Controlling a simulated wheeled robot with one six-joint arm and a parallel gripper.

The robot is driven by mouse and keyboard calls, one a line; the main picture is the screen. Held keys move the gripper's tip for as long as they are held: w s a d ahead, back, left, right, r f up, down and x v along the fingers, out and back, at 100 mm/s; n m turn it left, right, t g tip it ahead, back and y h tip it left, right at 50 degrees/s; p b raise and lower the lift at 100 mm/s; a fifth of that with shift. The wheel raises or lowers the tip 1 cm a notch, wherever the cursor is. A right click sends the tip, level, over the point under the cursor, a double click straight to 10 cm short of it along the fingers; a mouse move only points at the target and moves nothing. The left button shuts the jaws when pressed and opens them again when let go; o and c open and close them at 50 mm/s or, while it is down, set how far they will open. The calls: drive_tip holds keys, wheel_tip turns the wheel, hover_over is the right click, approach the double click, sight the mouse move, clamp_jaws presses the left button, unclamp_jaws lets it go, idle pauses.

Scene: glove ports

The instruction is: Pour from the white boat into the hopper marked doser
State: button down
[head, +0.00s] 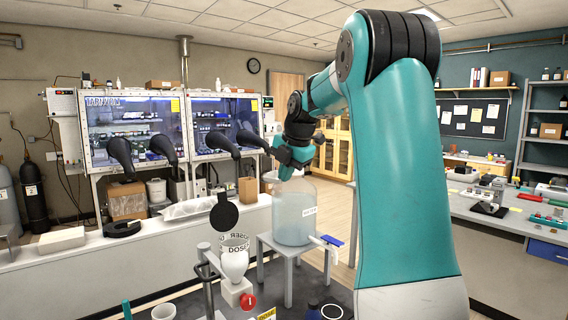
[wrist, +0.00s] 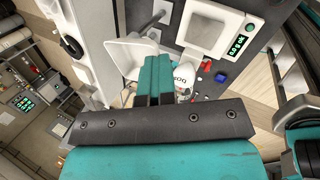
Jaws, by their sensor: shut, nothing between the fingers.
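The hopper marked doser (head: 236,262) is a white funnel with a dark round lid raised beside its rim, at the lower middle of the head view. In the wrist view a white part with partly hidden lettering (wrist: 181,78) shows just right of my fingers; it may be this hopper. A white, angular, dish-like piece (wrist: 122,50) lies left of the fingers there; I cannot tell for sure that it is the white boat. My gripper (wrist: 155,72) is shut and empty, its teal fingers together. In the head view my gripper (head: 286,168) is above the big translucent tank.
The tank (head: 292,215) stands on a grey stand right of the hopper. Glove boxes (head: 135,130) with black gloves hang over the back counter. A right-hand bench (head: 520,215) holds small equipment. A device with a green-lit display (wrist: 235,45) shows in the wrist view.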

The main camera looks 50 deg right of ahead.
drive_tip(key=d+y+p, duration=0.1)
drive_tip(key=p, duration=0.2)
drive_tip(key=shift+r, duration=0.1)
drive_tip(key=shift+d+y+p, duration=0.1)
drive_tip(key=shift+y+p, duration=0.2)
drive_tip(key=shift+p, duration=0.15)
idle(0.8)
